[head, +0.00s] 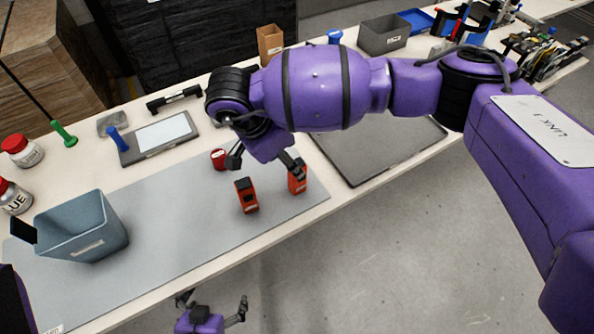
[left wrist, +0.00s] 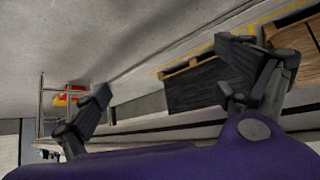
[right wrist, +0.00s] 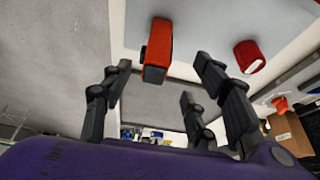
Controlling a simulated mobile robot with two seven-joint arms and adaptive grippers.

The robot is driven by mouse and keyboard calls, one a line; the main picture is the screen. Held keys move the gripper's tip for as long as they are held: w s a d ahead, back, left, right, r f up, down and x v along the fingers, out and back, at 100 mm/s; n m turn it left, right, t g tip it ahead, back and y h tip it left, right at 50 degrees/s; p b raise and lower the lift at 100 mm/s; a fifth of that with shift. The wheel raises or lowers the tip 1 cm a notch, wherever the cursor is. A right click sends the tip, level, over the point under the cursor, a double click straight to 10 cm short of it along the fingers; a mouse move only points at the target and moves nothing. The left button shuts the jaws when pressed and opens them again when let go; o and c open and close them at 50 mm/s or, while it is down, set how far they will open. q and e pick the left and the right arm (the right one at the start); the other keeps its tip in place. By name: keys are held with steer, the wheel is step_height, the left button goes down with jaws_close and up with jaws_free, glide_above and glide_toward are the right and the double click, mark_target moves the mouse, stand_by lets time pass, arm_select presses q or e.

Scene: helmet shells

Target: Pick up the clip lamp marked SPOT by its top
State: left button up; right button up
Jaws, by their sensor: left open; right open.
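Two orange-red blocks with dark parts stand on the grey mat: one nearer the front (head: 246,196) and one to its right (head: 297,180), partly covered by a finger. Their lettering is too small to read, so I cannot tell which is the clip lamp marked SPOT. My right gripper (head: 265,165) is open above the mat's right end, near both. In the right wrist view an orange-red block (right wrist: 158,50) appears beyond and between the open fingertips, apparently not held. My left gripper (head: 212,305) is open and empty beyond the table's front edge.
A red round object (head: 219,158) stands just behind the blocks. A blue-grey bin (head: 84,228) is on the mat's left, near red-capped bottles (head: 22,150). A dark-rimmed tray (head: 375,150) lies to the right. The mat (head: 170,215) is clear between bin and blocks.

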steer(key=shift+s+d+f, duration=0.15)
steer(key=shift+d+f, duration=0.4)
steer(key=shift+f, duration=0.3)
steer(key=x, duration=0.3)
steer(key=shift+d+f+p, duration=0.15)
steer(key=shift+f+p, duration=0.15)
steer(key=shift+p, duration=0.05)
arm_select(q)
steer(key=shift+s+f, duration=0.15)
steer(key=shift+s, duration=0.45)
arm_select(e)
steer(key=shift+f, duration=0.2)
